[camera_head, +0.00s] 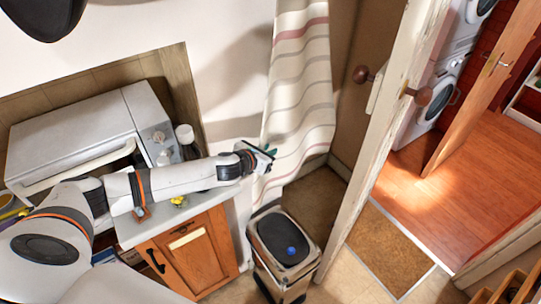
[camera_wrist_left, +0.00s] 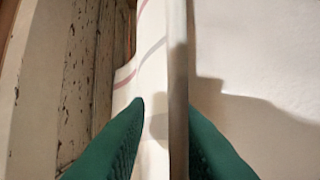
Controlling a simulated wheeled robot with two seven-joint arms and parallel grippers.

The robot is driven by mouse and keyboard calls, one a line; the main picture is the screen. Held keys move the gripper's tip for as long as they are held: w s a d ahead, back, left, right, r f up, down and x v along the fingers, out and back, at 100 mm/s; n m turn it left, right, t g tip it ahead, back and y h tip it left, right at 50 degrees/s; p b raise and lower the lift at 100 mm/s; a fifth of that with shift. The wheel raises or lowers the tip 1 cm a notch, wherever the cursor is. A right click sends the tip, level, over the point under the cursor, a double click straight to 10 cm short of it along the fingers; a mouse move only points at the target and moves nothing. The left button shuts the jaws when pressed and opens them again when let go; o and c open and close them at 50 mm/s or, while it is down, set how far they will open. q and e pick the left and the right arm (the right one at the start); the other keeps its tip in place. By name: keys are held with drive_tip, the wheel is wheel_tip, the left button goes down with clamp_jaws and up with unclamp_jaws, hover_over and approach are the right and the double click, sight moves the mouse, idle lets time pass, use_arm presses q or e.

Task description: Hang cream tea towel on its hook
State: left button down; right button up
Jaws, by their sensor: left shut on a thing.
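A long cream cloth with red and grey stripes, matching the cream tea towel (camera_head: 300,90), hangs in folds against the wall beside the door. Its top runs out of the head view, so I cannot see what holds it up. My left gripper (camera_head: 266,157) is at the cloth's left edge, low down. In the left wrist view the green fingers (camera_wrist_left: 165,112) are on both sides of a thin upright edge of the towel (camera_wrist_left: 152,60), shut on it. No hook shows in either view. My right gripper is out of view.
A bin (camera_head: 283,245) with a blue button stands below the gripper. A wooden cabinet (camera_head: 190,255) and a white appliance (camera_head: 75,135) are at the left. The open white door (camera_head: 370,150) stands right of the towel, with a mat (camera_head: 388,250) by the doorway.

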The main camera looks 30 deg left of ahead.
use_arm(q)
drive_tip(key=shift+w+a, duration=0.25)
drive_tip(key=shift+a, duration=0.2)
drive_tip(key=shift+w+a+f+b, duration=0.2)
drive_tip(key=shift+w+a+f, duration=0.1)
drive_tip(key=shift+a, duration=0.2)
drive_tip(key=shift+w+a+f+b, duration=0.2)
drive_tip(key=shift+w+a, duration=0.1)
drive_tip(key=shift+a, duration=0.15)
